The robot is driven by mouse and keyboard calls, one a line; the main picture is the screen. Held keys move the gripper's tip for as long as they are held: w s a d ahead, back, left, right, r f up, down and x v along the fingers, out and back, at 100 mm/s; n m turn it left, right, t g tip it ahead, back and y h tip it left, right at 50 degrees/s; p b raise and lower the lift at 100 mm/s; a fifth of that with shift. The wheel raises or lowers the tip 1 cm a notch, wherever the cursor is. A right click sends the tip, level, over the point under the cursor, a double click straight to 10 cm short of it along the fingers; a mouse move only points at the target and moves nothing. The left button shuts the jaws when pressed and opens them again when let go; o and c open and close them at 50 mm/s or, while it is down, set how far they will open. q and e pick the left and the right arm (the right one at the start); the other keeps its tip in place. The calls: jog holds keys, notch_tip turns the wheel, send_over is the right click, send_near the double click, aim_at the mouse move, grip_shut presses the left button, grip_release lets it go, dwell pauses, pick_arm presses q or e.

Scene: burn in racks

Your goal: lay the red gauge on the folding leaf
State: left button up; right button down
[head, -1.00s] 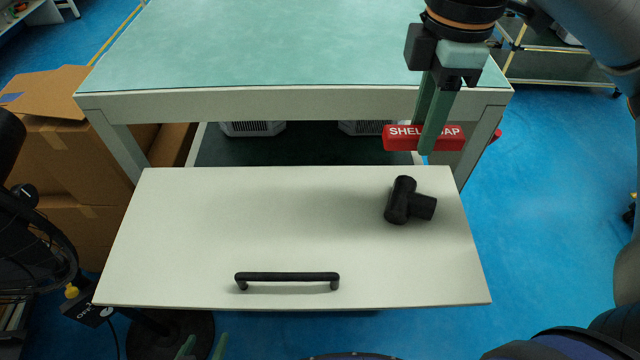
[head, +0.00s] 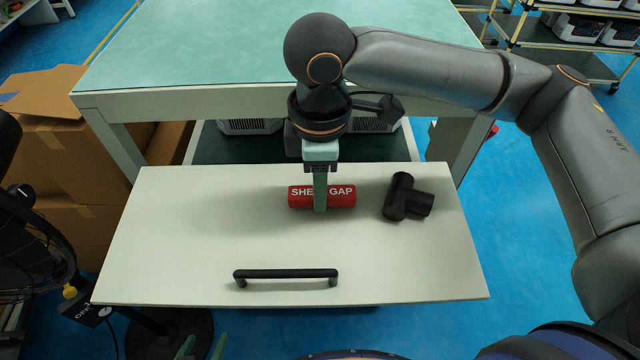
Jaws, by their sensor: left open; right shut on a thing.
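The red gauge (head: 341,196), lettered in white, is in the head view over the middle of the upper half of the folding leaf (head: 190,230). My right gripper (head: 320,208) is shut on the gauge, pointing down, and one finger covers part of the lettering. I cannot tell whether the gauge touches the leaf. The leaf is a pale panel, lying open, with a black bar handle (head: 286,273) near its front edge. My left gripper (head: 202,348) shows only as green fingertips at the bottom edge, open and empty.
A black T-shaped fitting (head: 405,197) lies on the leaf to the right of the gauge. The green-topped bench (head: 200,45) stands behind. Cardboard boxes (head: 65,150) stand at the left. The leaf's left half and the strip before the handle are clear.

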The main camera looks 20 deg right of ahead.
jog(key=shift+f, duration=0.4)
jog(key=shift+f, duration=0.15)
jog(key=c, duration=0.5)
grip_release()
jog(key=shift+c, duration=0.2)
notch_tip(320, 180, up, 12)
jog(key=shift+r, duration=0.2)
